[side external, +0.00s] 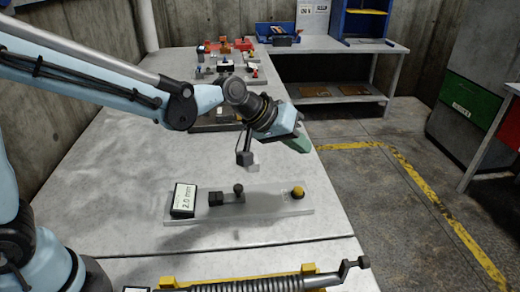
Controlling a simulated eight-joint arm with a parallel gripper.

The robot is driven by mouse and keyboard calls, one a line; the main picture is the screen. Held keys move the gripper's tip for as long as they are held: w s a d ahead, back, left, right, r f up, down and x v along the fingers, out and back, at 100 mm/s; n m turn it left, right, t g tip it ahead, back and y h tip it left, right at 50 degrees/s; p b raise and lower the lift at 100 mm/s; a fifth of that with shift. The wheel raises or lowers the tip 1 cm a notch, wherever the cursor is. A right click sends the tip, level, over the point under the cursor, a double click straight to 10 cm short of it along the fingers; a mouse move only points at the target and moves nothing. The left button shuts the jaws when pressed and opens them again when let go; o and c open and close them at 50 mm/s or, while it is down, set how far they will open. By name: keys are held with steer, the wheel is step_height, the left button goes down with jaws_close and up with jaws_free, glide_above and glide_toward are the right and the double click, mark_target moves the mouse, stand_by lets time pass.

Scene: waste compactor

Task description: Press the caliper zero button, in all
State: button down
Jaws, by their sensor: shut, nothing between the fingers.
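The caliper gauge sits on a pale grey plate (265,203) lying on the near part of the bench. A display (183,200) reading "2.0 mm" stands at the plate's left end. Dark jaw-like blocks (218,198) and a small dark knob (238,189) are to its right. A round yellow button (298,191) is near the right end. My gripper (301,146), with a blue body and green end, is shut and empty. In the picture it appears above the yellow button, with a visible gap. Its fingertips are small and hard to tell apart.
A spring-like rod (250,285) with yellow mounts lies along the front. Several small parts and fixtures (225,60) stand on the bench behind my arm. A second table (340,45) is at the back. The bench around the plate is mostly clear.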

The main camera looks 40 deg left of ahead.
mark_target(294, 190)
steer(key=shift+f, duration=4.4)
steer(key=shift+f, duration=0.15)
steer(key=shift+f, duration=0.25)
steer(key=shift+f, duration=0.5)
steer(key=shift+r, duration=0.95)
steer(key=shift+r, duration=2.5)
steer(key=shift+a, duration=0.1)
